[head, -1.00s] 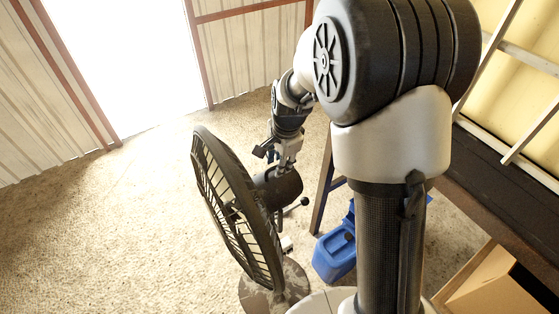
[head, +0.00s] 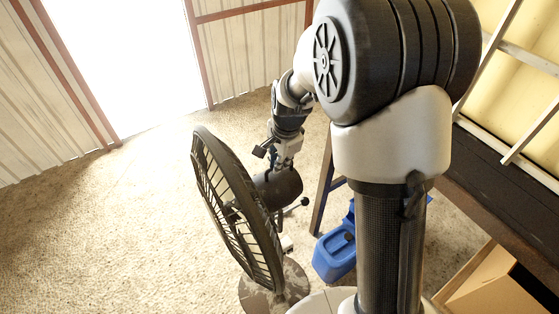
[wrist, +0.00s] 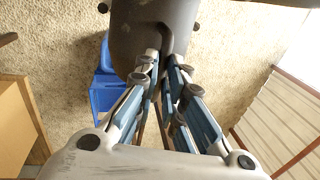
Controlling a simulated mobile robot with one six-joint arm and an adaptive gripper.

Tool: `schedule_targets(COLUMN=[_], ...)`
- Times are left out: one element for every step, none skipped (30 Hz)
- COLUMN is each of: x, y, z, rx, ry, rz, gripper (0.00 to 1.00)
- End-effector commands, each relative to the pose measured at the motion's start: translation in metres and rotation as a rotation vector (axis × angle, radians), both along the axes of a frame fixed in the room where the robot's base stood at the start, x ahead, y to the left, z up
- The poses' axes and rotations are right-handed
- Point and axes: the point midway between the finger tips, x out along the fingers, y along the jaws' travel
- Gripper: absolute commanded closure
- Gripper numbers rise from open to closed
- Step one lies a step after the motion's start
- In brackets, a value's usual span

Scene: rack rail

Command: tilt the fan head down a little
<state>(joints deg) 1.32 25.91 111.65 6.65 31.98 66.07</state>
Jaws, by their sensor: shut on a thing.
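The fan head (head: 238,205) is a round black cage on the left of my arm in the head view, its face turned to the left and steeply upright. Its dark motor housing (head: 280,187) sits behind the cage, and it also fills the top middle of the wrist view (wrist: 152,30). My gripper (wrist: 163,60) comes down onto the housing from above. Its fingers are close together on a dark handle (wrist: 167,38) on the housing. The handle is mostly hidden between the fingertips. The round fan base (head: 275,290) stands on the floor below.
A blue container (head: 335,255) stands on the floor right of the fan. A dark bench (head: 490,190) with a ladder above it runs along the right. A cardboard box (head: 495,290) is at lower right. The carpet left of the fan is clear.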

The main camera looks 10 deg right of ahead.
Motion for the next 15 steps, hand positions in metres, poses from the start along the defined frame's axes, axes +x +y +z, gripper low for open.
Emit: schedule_targets(x=[0.000, -0.001, -0.002, -0.002, -0.003, -0.005, -0.005, -0.006, -0.006, -0.007, -0.008, -0.008, -0.009, -0.010, -0.010], y=[0.001, 0.002, 0.004, 0.005, 0.007, 0.010, 0.012, 0.015, 0.018, 0.021, 0.024, 0.027, 0.029, 0.030, 0.031], z=[0.000, 0.000, 0.000, 0.000, 0.000, 0.001, 0.001, 0.001, 0.001, 0.000, -0.001, -0.002, -0.002, -0.001, 0.000], rx=[-0.005, -0.011, -0.022, -0.033, -0.047, -0.067, -0.082, -0.098, -0.121, -0.136, -0.153, -0.173, -0.187, -0.198, -0.211], ry=[-0.002, -0.002, -0.004, -0.005, -0.007, -0.012, -0.019, -0.025, -0.034, -0.040, -0.046, -0.053, -0.056, -0.061, -0.066], rz=[0.001, 0.002, 0.003, 0.005, 0.006, 0.006, 0.008, 0.008, 0.011, 0.012, 0.012, 0.014, 0.013, 0.011, 0.010], gripper=[1.00, 1.00, 1.00, 1.00, 1.00, 1.00, 1.00, 1.00, 1.00, 1.00, 1.00, 1.00, 1.00, 1.00, 1.00])
